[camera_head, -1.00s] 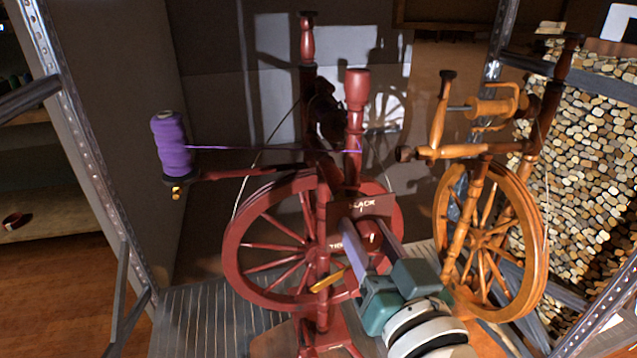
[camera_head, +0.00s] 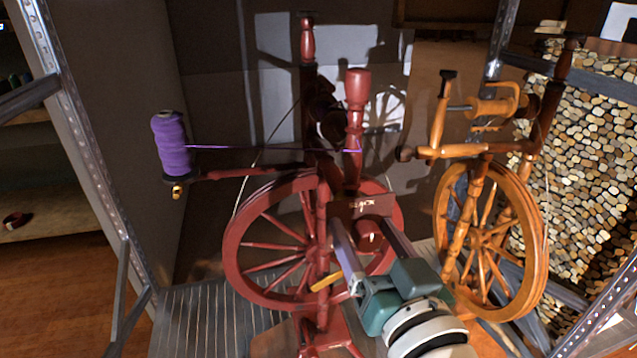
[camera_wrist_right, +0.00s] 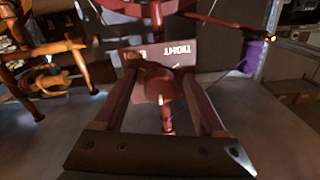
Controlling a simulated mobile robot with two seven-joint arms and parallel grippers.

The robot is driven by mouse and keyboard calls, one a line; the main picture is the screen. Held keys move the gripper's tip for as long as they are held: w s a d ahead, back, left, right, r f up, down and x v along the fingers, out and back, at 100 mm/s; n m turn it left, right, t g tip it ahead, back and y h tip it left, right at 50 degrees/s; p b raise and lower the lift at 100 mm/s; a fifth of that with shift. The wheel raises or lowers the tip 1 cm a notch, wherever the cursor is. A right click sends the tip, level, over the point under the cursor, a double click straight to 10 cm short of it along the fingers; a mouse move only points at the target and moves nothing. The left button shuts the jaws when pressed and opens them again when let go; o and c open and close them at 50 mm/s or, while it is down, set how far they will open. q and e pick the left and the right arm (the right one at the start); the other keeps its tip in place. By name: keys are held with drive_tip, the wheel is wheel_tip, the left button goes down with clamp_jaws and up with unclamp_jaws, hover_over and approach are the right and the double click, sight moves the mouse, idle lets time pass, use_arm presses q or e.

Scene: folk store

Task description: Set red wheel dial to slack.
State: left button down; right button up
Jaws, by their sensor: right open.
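The red spinning wheel (camera_head: 240,255) stands in the middle of the head view. A dark red panel (camera_head: 345,208) on it bears the word SLACK near its top. Below that word is the round red dial (camera_head: 369,240), with a small pale mark. My right gripper (camera_head: 364,226) is open, with one finger on each side of the dial. In the right wrist view the dial (camera_wrist_right: 157,88) lies between the two spread fingers (camera_wrist_right: 158,75), and the panel's TIGHT lettering (camera_wrist_right: 180,50) appears upside down. I cannot tell whether the fingers touch the dial. My left gripper is out of view.
An orange-brown spinning wheel (camera_head: 535,255) stands close on the right. A purple thread spool (camera_head: 171,145) sits on the red wheel's left arm, with thread running across. Metal shelf posts (camera_head: 70,120) frame both sides. A slatted grey surface (camera_head: 195,315) lies below.

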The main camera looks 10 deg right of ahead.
drive_tip(key=shift+s, duration=0.15)
drive_tip(key=s+p, duration=0.1)
drive_tip(key=s, duration=0.8)
drive_tip(key=shift+s+d, duration=0.15)
drive_tip(key=shift+s, duration=0.2)
